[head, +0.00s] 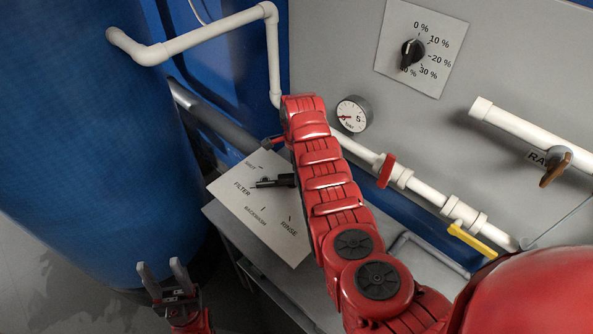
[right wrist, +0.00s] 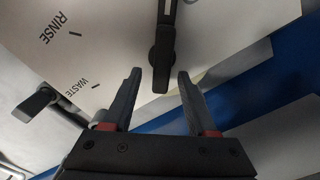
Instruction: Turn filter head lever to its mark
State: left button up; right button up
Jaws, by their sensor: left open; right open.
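The white filter head plate (head: 245,200) shows in the head view with FILTER, BACKWASH and RINSE labels; my right arm covers part of it. A black part of the filter head lever (head: 275,182) shows at the arm's edge. In the right wrist view the lever (right wrist: 163,50) is dark with a light stripe, and its end shows between the fingers of my open right gripper (right wrist: 158,85). A gap shows on both sides. RINSE and WASTE labels are to its left. My left gripper (head: 166,278) is open and empty, low at left, away from the plate.
A large blue tank (head: 90,140) fills the left. White pipes, a gauge (head: 352,114), a red-handled valve (head: 386,170) and a yellow lever (head: 470,240) are at right. A black dial (head: 412,53) is on the wall panel. Open floor is at lower left.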

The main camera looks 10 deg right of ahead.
jog(key=shift+w+f, duration=0.15)
jog(key=shift+f, duration=0.9)
grip_shut()
dwell(0.8)
